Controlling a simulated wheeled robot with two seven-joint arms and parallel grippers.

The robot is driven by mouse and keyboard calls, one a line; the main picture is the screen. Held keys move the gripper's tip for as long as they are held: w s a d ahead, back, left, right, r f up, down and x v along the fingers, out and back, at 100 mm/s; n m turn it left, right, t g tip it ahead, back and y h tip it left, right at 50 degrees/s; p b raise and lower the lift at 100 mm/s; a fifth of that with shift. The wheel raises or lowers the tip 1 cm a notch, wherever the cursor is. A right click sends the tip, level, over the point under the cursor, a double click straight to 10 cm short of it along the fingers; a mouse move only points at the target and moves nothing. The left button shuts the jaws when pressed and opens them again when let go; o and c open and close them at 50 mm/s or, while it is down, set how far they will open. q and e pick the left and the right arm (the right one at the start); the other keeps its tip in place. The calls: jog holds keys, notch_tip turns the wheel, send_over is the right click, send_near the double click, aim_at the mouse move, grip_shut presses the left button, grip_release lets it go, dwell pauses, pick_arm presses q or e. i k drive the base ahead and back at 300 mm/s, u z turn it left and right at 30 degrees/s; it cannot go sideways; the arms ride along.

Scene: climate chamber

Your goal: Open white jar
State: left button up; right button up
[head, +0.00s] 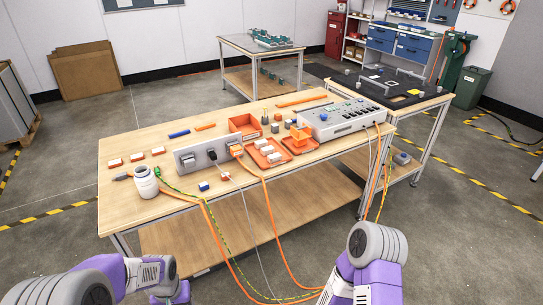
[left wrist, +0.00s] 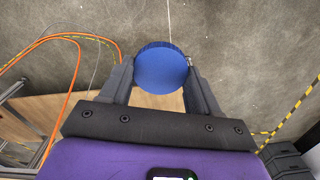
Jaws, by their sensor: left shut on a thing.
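The white jar (head: 147,184) stands upright at the left front corner of the wooden workbench (head: 125,216) in the head view. No blue shows on its top; the picture is too small to tell what its mouth looks like. My left gripper (left wrist: 162,72) is shut on a round blue lid (left wrist: 161,69), seen flat side on between the two fingers. The lid is over the floor, in front of the bench and apart from the jar. In the head view my left arm is low at the left and its fingertips are hidden. My right gripper is out of view.
Orange and green-yellow cables (head: 222,236) hang over the bench's front edge near the jar. A grey socket panel (head: 204,153), red trays (head: 264,152) and a control box (head: 340,117) stand on the bench. Several small blocks lie behind the jar.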

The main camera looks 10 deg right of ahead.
aim_at(147, 184)
jog(key=z, duration=0.3)
jog(key=i, duration=1.05)
jog(key=z, duration=0.45)
